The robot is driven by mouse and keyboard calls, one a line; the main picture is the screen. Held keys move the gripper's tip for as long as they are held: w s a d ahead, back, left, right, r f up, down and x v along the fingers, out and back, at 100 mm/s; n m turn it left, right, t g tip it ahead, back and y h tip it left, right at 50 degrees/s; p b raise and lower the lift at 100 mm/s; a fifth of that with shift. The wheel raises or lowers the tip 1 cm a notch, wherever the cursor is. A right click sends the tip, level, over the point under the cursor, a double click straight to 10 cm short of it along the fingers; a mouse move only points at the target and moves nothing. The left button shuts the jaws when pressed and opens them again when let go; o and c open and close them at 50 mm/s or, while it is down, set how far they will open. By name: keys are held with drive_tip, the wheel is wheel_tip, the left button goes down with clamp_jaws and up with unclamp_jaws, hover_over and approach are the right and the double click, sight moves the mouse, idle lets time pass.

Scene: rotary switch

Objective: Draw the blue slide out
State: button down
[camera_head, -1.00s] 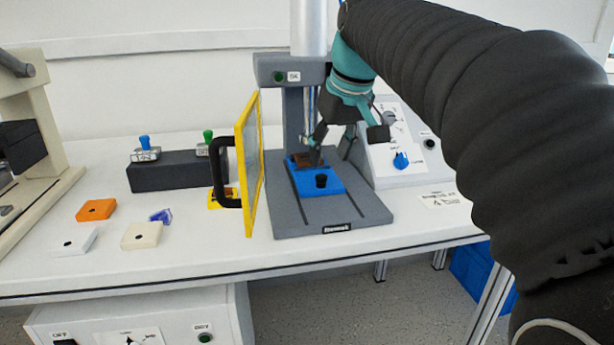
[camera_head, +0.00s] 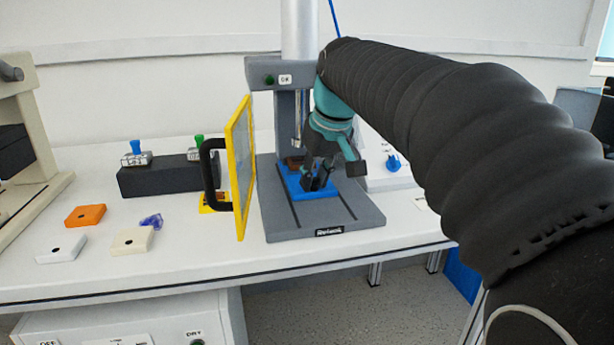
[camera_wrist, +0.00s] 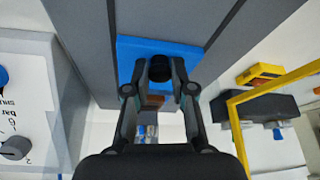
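The blue slide (camera_head: 291,187) lies on the grey base of the press, with a brown block (camera_head: 293,162) at its rear. In the wrist view the slide (camera_wrist: 195,54) is a blue plate with a round black knob (camera_wrist: 160,68). My gripper (camera_head: 319,182) is down at the front part of the slide. In the wrist view my gripper (camera_wrist: 160,70) has one finger on each side of the knob, and narrow gaps seem to show between fingers and knob. In the head view the fingers hide most of the knob.
The yellow-framed door (camera_head: 240,165) with a black handle stands open left of the press base (camera_head: 285,222). A white control box with a blue dial (camera_head: 393,163) stands right. Several small blocks, one orange (camera_head: 86,215), lie on the table at left.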

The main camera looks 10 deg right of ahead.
drive_tip(key=shift+s, duration=0.1)
drive_tip(key=s+b, duration=0.2)
drive_tip(key=s, duration=1)
drive_tip(key=shift+s+b, duration=0.3)
drive_tip(key=shift+b, duration=0.05)
drive_tip(key=c, duration=1)
unclamp_jaws()
drive_tip(key=shift+s+d, duration=0.1)
drive_tip(key=shift+s, duration=0.05)
drive_tip(key=shift+r, duration=0.15)
drive_tip(key=v, duration=1.1)
drive_tip(key=shift+s+r, duration=0.2)
drive_tip(key=shift+r, duration=0.1)
